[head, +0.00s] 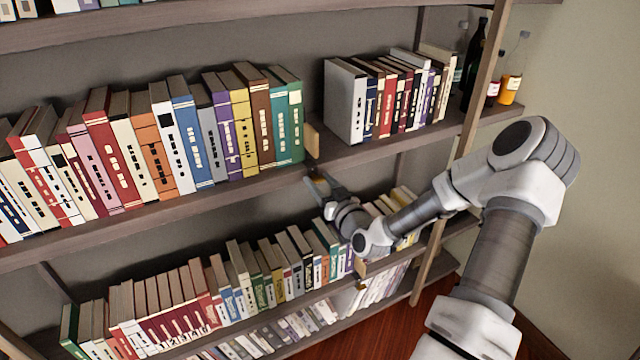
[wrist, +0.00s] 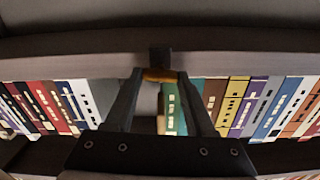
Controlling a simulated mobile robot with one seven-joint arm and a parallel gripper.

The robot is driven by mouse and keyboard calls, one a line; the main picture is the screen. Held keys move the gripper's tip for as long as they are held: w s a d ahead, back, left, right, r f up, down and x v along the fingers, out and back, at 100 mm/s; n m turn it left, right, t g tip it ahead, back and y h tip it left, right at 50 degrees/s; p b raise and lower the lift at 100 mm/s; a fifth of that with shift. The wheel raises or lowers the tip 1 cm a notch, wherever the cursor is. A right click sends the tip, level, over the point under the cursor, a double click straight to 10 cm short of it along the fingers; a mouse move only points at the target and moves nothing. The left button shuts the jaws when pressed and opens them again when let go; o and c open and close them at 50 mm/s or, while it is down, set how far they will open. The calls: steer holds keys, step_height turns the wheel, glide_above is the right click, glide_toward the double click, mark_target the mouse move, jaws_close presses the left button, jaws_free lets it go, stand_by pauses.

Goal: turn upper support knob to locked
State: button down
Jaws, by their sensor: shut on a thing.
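The upper support knob is a small brass-coloured piece (wrist: 160,76) below a dark mount (wrist: 159,58) at the shelf's edge in the wrist view. My gripper (wrist: 160,74) has a fingertip on each side of it and is shut on it. In the head view my gripper (head: 317,183) reaches up to the underside of the middle shelf, just below a small wooden block (head: 312,140). The knob is small and partly hidden by the fingers there. I cannot tell its turn position.
The middle shelf (head: 215,200) carries a long row of books left and a shorter row (head: 385,100) right, with a gap between. The lower shelf (head: 290,300) is full of books close below my arm. A wooden post (head: 480,80) and bottles (head: 510,80) stand right.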

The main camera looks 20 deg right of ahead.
steer(key=m+b, duration=0.1)
steer(key=m, duration=0.4)
steer(key=shift+d+f, duration=0.1)
steer(key=shift+m, duration=2.2)
steer(key=shift+c, duration=1.2)
jaws_free()
